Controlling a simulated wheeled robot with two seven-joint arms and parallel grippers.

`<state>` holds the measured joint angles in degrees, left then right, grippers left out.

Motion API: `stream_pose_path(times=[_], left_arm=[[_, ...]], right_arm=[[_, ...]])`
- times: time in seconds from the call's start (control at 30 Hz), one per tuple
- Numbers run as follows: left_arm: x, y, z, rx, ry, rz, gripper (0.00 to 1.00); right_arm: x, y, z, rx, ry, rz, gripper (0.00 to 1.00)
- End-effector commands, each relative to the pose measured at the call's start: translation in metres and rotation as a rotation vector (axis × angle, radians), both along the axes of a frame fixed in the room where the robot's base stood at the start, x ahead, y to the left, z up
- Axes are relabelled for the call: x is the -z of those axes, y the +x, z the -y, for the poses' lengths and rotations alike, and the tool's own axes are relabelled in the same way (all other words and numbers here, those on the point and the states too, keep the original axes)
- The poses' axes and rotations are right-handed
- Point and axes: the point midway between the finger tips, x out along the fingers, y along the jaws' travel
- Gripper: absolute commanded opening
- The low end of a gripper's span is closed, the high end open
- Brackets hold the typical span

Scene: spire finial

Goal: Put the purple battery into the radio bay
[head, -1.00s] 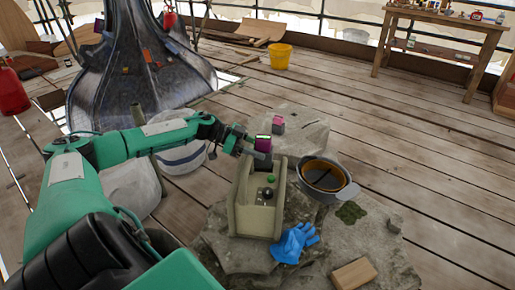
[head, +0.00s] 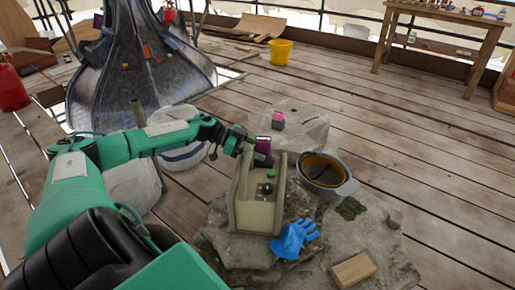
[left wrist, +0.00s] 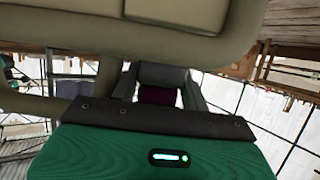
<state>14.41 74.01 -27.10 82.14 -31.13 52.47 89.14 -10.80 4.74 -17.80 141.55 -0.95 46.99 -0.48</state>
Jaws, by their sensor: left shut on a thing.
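The purple battery (head: 264,143) is in my left gripper (head: 257,151), at the far end of a beige open-topped box that looks like the radio (head: 245,214). In the head view the battery appears at or just above the far rim; I cannot tell whether it touches. Inside the box are a green piece (head: 271,174) and a dark round piece (head: 267,188). In the left wrist view, a dark purple patch of the battery (left wrist: 158,96) shows between the grey fingers, and a beige body (left wrist: 190,10) fills the top. My right gripper is not in view.
The box stands on a stone slab with a blue glove (head: 294,240), a wooden block (head: 353,270) and a grey pot (head: 328,177) near it. A yellow bucket (head: 280,52) stands on the planks.

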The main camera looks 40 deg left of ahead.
Motion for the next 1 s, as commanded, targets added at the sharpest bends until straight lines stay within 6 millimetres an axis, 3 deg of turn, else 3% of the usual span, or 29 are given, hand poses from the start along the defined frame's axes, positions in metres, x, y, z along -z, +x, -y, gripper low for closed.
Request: stream_pose_path(times=[1.0], left_arm=[[0.025, 0.000, 0.000, 0.000, -0.001, 0.001, 0.11]], right_arm=[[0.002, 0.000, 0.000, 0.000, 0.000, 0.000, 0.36]])
